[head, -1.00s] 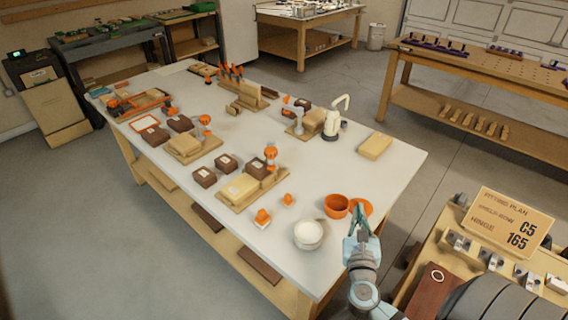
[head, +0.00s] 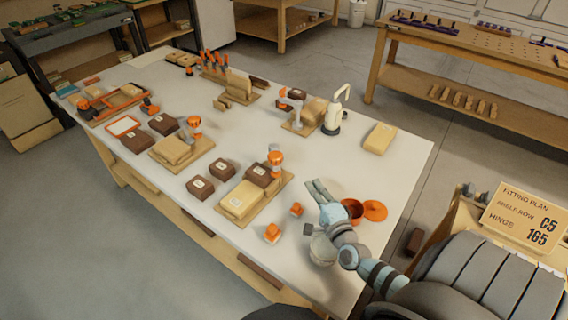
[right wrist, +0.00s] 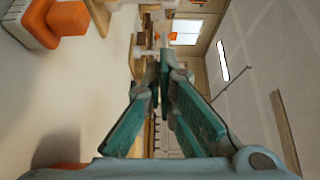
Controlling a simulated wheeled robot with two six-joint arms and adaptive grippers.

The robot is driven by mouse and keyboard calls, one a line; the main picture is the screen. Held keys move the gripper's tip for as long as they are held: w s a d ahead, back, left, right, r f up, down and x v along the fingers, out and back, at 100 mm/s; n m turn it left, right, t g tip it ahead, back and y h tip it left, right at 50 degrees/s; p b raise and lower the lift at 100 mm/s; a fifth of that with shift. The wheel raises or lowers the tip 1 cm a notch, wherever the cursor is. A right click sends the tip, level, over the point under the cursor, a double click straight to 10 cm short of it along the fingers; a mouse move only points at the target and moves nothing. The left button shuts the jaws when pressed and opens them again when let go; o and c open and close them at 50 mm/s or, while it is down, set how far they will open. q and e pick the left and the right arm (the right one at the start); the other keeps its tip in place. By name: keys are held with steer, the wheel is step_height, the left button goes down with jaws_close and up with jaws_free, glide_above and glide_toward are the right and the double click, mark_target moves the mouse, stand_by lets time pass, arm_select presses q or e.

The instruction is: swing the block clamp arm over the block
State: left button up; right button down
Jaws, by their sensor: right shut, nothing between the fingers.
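Several wooden boards on the table carry blocks and orange-topped clamps. The nearest board (head: 226,216) holds a tan block (head: 241,198), a brown block (head: 262,175) and an orange-topped clamp (head: 275,160). A second such clamp (head: 194,124) stands on the board farther left. A third fixture (head: 297,125) with orange and grey parts stands beside a tan block (head: 314,109) farther back. I cannot tell which is the named block clamp. My right gripper (head: 317,188) is shut and empty, right of the nearest board and apart from it. Its teal fingers show in the right wrist view (right wrist: 158,62). My left gripper is not visible.
An orange cup (head: 353,209) and orange disc (head: 375,210) lie right of my right gripper; a pale bowl (head: 322,249) is partly hidden beneath it. Small orange pieces (head: 272,233) stand nearby. A white-handled tool (head: 333,119) stands farther back.

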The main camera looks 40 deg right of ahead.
steer(key=b+x, duration=0.2)
steer(key=x, duration=0.6)
steer(key=shift+d+f, duration=0.1)
steer(key=shift+d, duration=0.1)
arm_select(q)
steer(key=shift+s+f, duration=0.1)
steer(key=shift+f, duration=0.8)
arm_select(e)
steer(key=w+a, duration=0.3)
steer(key=shift+a+r, duration=0.15)
steer(key=shift+r, duration=0.05)
